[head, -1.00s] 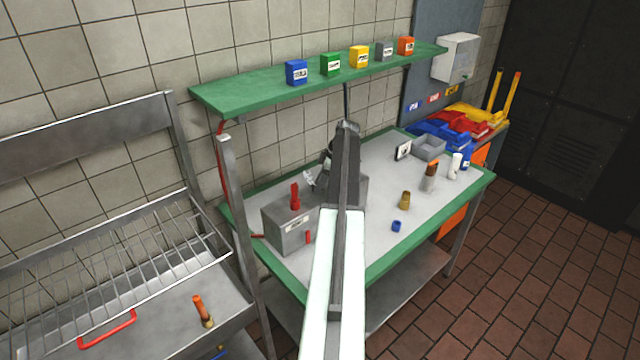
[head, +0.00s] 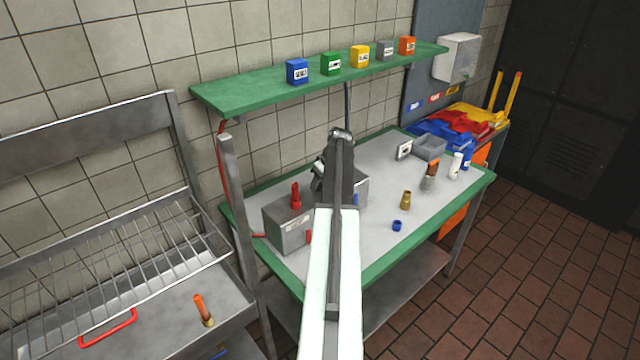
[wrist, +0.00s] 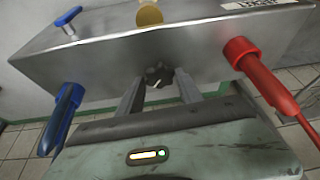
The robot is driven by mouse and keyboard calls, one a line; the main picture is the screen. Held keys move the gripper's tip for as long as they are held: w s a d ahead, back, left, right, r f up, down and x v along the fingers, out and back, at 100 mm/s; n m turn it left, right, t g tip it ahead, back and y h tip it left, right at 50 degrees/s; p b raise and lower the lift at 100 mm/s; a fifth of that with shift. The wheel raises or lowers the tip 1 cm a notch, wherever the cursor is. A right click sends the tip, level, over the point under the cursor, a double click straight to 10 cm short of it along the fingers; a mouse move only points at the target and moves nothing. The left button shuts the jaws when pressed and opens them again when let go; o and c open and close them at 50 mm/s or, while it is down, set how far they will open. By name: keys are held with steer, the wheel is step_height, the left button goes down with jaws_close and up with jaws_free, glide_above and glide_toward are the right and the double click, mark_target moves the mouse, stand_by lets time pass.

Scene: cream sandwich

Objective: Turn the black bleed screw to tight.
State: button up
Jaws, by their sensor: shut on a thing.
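The black bleed screw (wrist: 158,75) is a small dark knob with a light mark, on the front face of a grey metal box (wrist: 110,65) in the wrist view. My gripper (wrist: 160,90) is shut on it, one finger on either side. A blue lever (wrist: 68,105) hangs from the box's left side of the face, and a red lever (wrist: 265,75) sticks out at the right. In the head view my arm covers the screw and the gripper's tips.
A metal box with a red handle (head: 295,198) stands on the green-edged table (head: 385,262). A brass fitting (head: 406,200) and a blue ring (head: 397,225) stand right of my arm. A green shelf (head: 250,85) hangs above. A wire rack (head: 110,285) is at left.

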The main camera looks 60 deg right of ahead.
steer(key=m, duration=0.2)
steer(key=m+h, duration=0.1)
steer(key=m+g, duration=0.1)
steer(key=m, duration=0.1)
steer(key=shift+w+a+m+h, duration=0.2)
steer(key=shift+a+m+h, duration=0.1)
steer(key=shift+h, duration=0.1)
steer(key=shift+w+a+m+g+h, duration=0.1)
steer(key=shift+m+g+h, duration=0.2)
steer(key=shift+m, duration=0.75)
steer(key=shift+w+m+g+h, duration=0.1)
steer(key=shift+m+g, duration=0.3)
steer(key=shift+m, duration=0.65)
steer(key=o, duration=1.4)
steer(key=shift+c, duration=0.2)
steer(key=p+v, duration=0.7)
steer(key=shift+a+r, duration=0.2)
steer(key=shift+r, duration=0.15)
